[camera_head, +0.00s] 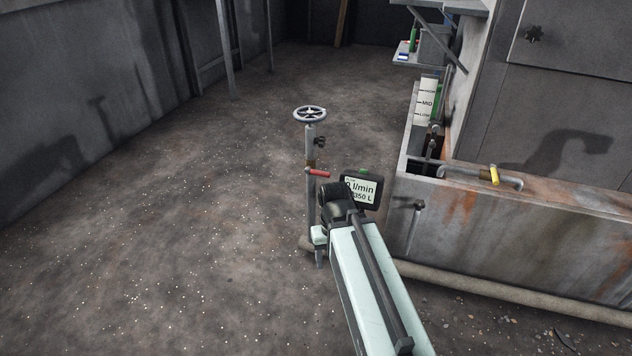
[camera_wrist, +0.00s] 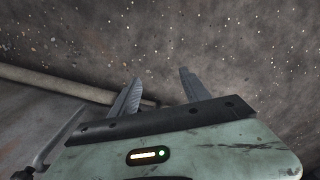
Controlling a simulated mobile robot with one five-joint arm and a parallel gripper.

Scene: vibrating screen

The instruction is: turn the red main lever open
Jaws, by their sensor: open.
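The red main lever (camera_head: 318,172) sticks out to the right from a thin upright standpipe (camera_head: 311,215) in the head view. My gripper (camera_head: 319,262) is low beside the standpipe, below the lever, and is partly hidden by my own arm. In the wrist view my gripper (camera_wrist: 158,84) shows two spread fingers with nothing between them but the ground behind. The lever does not show in the wrist view.
A grey handwheel (camera_head: 310,115) tops the standpipe. A display (camera_head: 361,189) stands just right of the lever. A rusty tank (camera_head: 520,225) with a yellow-handled pipe (camera_head: 494,175) fills the right. A thick hose (camera_head: 480,287) runs along its foot. The left floor is clear.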

